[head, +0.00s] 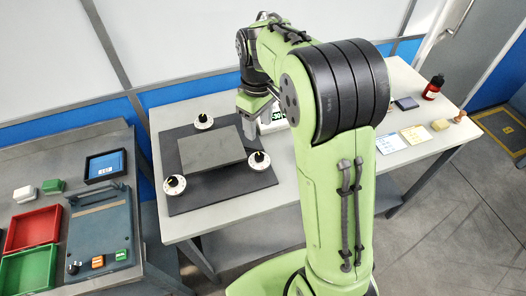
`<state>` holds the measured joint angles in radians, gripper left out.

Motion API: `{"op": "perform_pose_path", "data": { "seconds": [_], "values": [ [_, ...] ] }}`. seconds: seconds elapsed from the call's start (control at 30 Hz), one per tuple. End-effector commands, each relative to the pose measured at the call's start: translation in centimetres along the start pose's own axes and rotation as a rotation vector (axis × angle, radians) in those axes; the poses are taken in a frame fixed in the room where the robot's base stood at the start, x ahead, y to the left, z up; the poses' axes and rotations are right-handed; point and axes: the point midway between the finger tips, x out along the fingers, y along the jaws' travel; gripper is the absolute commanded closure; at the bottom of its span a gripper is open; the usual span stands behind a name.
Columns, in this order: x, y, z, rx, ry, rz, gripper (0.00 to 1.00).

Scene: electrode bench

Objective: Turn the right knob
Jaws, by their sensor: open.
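Three round white dials with black knobs sit on a dark mat (217,198) around a grey block (211,149). The right knob (259,160) is at the block's right edge. Another knob (203,121) is behind the block, and a third knob (174,185) is at its front left. My gripper (253,110) is open, above and behind the right knob, apart from it. Its fingers are small in the head view, and my arm hides part of the area to their right.
A display with green digits (279,116) stands behind my arm. Cards, a yellow block and a dark red bottle (433,87) are on the table's right side. A left bench holds red and green trays (33,228) and a blue device (99,235) with its own knob.

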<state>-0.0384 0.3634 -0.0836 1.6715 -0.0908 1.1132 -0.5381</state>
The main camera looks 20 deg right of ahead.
Motion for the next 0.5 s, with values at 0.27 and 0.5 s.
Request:
{"op": "perform_pose_path", "data": {
  "seconds": [0.27, 0.5],
  "values": [
    [7.6, 0.0, 0.1, 0.003, -0.005, -0.002, 0.45],
    [11.7, 0.0, 0.1, 0.004, -0.003, -0.001, 0.45]
  ]
}}
